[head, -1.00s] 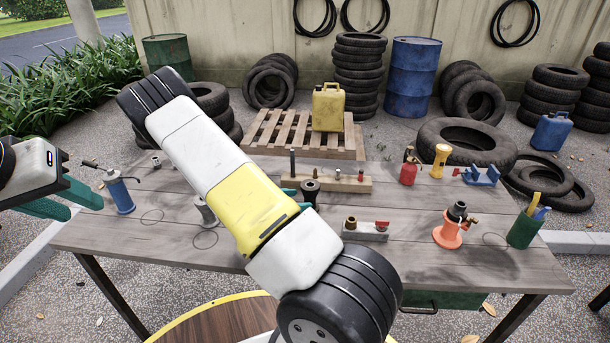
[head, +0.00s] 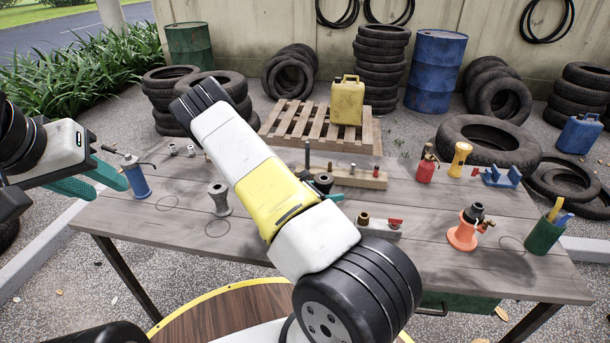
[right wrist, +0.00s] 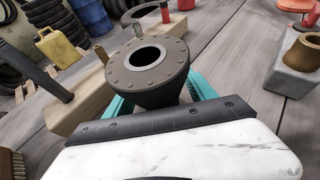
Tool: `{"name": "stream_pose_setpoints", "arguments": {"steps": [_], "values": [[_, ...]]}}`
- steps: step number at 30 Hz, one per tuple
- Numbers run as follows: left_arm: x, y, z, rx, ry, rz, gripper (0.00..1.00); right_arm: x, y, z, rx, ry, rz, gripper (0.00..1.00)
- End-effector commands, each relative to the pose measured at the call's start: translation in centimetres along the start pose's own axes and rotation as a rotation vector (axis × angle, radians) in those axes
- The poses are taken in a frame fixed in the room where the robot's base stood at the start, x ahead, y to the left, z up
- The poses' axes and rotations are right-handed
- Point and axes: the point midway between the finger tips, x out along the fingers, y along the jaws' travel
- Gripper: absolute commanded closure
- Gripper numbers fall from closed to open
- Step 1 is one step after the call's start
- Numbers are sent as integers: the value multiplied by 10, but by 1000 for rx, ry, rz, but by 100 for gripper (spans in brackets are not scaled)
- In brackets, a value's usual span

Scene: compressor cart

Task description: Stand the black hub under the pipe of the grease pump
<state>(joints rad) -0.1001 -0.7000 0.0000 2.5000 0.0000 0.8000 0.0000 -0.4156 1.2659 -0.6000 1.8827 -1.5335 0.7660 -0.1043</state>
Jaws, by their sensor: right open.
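The black hub (head: 323,183) stands upright on the table, in front of the long wooden block. In the right wrist view the hub (right wrist: 148,70) shows its bolted round flange and open bore. My right gripper (right wrist: 158,98) is open, with a teal finger on either side of the hub's body; whether they touch it is hidden. In the head view my right arm hides most of this gripper. The grease pump (head: 138,180), a blue cylinder with a thin pipe pointing right, stands at the table's left end. My left gripper (head: 97,182) is open and empty, just left of the pump.
A grey hub (head: 218,198) stands left of my right arm. Thin circles (head: 166,203) mark the tabletop near the pump. The wooden block (head: 355,178) holds pegs. A grey block with a brass fitting (head: 365,222) and an orange jack (head: 466,232) stand to the right.

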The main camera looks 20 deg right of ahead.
Motion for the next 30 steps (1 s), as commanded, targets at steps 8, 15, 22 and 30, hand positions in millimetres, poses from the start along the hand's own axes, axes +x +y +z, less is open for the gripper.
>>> {"name": "stream_pose_setpoints", "arguments": {"steps": [8, 15, 22, 30], "values": [[0, 0, 0, 0, 0, 0, 64, 0, 0, 0, 0, 0, -1, 85], [0, 0, 0, 0, 0, 0, 64, 0, 0, 1, 1, -2, 0, 100], [0, 0, 0, 0, 0, 0, 64, -1, 0, 2, 2, -2, 0, 100], [0, 0, 0, 0, 0, 0, 64, -9, 0, 22, 4, -2, -1, 100]]}}
